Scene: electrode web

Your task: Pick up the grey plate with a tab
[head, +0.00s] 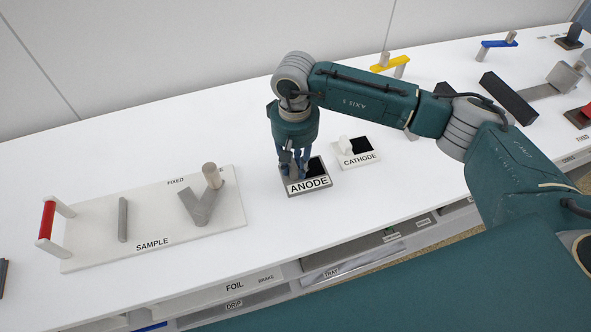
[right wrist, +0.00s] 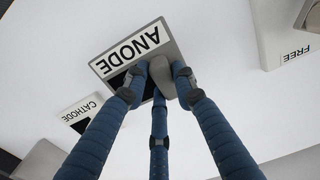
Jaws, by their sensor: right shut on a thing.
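The grey plate (head: 309,186) labelled ANODE has a black square on it and is near the middle of the white table. It also shows in the right wrist view (right wrist: 139,46), where its rounded grey tab (right wrist: 162,77) stands between my fingertips. My right gripper (head: 295,163) points down over the plate and is shut on the tab; its fingers also show in the right wrist view (right wrist: 158,82). The fingers partly hide the tab and the black square. I cannot tell whether the plate's underside touches the table. My left gripper is not in view.
A CATHODE plate (head: 357,157) with a white tab lies close by on the right. The white SAMPLE board (head: 118,234) with a red-handled bar is on the left. A black block (head: 507,99) and a yellow bar (head: 391,62) are further right. Open shelves (head: 240,292) sit below the front edge.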

